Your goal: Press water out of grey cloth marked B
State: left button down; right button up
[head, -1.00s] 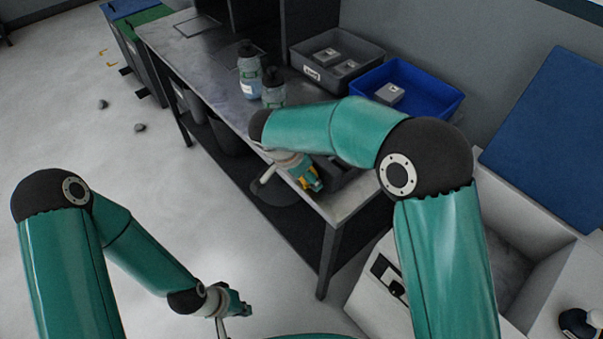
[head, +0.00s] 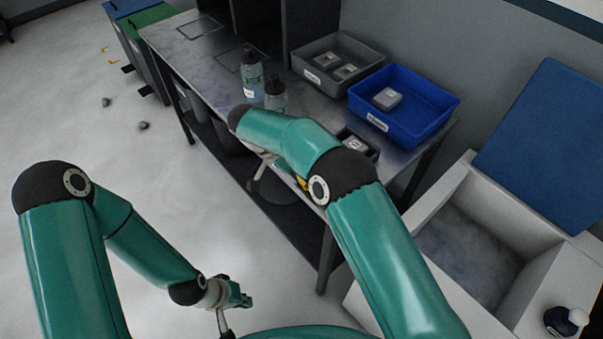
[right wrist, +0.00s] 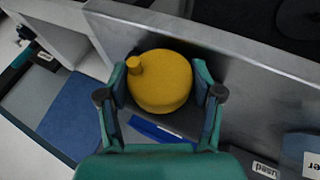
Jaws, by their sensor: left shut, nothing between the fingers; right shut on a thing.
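My right gripper (right wrist: 159,77) is shut on a yellow round thing (right wrist: 165,92) with a small knob on its side. In the head view the yellow thing (head: 303,183) barely shows by the table's front edge, mostly behind my right arm. A grey block-like cloth (head: 355,145) with a pale mark sits in a dark tray (head: 373,153) just beyond that arm. Another grey cloth (head: 388,98) lies in the blue bin (head: 418,122). I cannot read which is B. My left gripper (head: 240,301) is shut and empty, low over the floor, away from the table.
A grey bin (head: 309,76) with grey blocks stands at the table's back. Two bottles (head: 251,78) (head: 275,97) stand left of my right arm. A white basin (head: 477,180) with a blue panel (head: 545,145) is at right. The table's left part (head: 190,50) is clear.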

dwell(0.4)
jog(key=o, duration=1.1)
jog(key=shift+o, duration=0.2)
jog(key=shift+r, duration=0.15)
notch_tip(320, 180, up, 10)
jog(key=shift+f, duration=0.2)
